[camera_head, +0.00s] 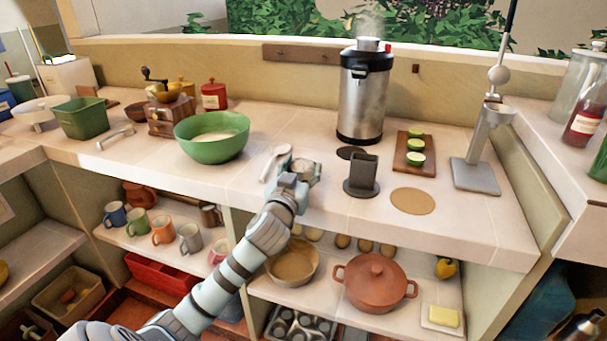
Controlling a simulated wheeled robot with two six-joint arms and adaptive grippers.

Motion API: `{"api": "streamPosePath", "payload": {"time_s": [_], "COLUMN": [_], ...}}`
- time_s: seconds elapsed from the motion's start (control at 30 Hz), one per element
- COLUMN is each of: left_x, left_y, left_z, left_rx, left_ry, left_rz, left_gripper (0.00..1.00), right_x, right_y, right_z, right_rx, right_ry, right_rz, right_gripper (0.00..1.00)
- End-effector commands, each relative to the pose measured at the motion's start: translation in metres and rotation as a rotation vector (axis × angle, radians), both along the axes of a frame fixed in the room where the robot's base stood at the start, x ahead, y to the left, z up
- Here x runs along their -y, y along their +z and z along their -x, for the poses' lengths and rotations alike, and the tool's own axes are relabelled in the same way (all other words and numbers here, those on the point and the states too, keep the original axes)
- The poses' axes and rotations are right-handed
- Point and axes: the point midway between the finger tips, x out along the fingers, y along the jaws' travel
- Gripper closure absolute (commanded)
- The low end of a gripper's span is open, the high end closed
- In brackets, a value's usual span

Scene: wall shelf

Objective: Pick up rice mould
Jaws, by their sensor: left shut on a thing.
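My left gripper (290,181) reaches in from the lower left to the front part of the counter. It is shut on a small, pale, rounded thing (305,171) that looks like the rice mould. The gripper covers part of it, and its full shape is hard to make out. I cannot tell whether it rests on the counter or is lifted off. A white spoon (272,163) lies just left of it. My right gripper is not in view.
A green bowl (212,150) stands to the left on the counter (240,178). A black holder (361,178) and a round brown mat (412,201) are to the right. A steel urn (361,105) stands behind. Below the counter, a shelf holds a brown bowl (292,265) and a red pot (374,284).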

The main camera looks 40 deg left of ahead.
Motion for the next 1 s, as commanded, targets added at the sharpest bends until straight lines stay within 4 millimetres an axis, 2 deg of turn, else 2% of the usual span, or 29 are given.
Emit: {"api": "streamPosePath", "payload": {"time_s": [0.27,0.37,0.47,0.57,0.67,0.8,0.9,1.0], "left_x": [0.0,0.0,0.0,0.0,0.0,0.0,0.0,0.0], "left_y": [-0.002,0.004,0.017,0.038,0.071,0.128,0.161,0.184], "left_z": [0.0,0.0,0.0,0.0,0.0,0.0,0.0,0.0], "left_rx": [-0.003,-0.003,-0.001,0.001,0.004,0.005,0.004,0.003], "left_ry": [0.001,0.001,0.0,0.0,0.0,0.0,0.001,0.001], "left_rz": [0.003,0.002,0.003,0.002,0.001,0.001,0.001,0.001], "left_gripper": [0.8,0.8,0.8,0.8,0.8,0.8,0.8,0.8], "right_x": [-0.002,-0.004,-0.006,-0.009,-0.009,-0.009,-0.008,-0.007], "right_y": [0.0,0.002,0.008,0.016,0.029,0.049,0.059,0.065], "right_z": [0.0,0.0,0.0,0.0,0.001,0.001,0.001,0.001], "right_rx": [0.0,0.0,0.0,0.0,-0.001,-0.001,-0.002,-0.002], "right_ry": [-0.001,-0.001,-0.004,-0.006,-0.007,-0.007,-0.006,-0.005], "right_rz": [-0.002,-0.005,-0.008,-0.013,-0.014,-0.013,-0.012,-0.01], "right_gripper": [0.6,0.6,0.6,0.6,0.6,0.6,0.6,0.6]}}
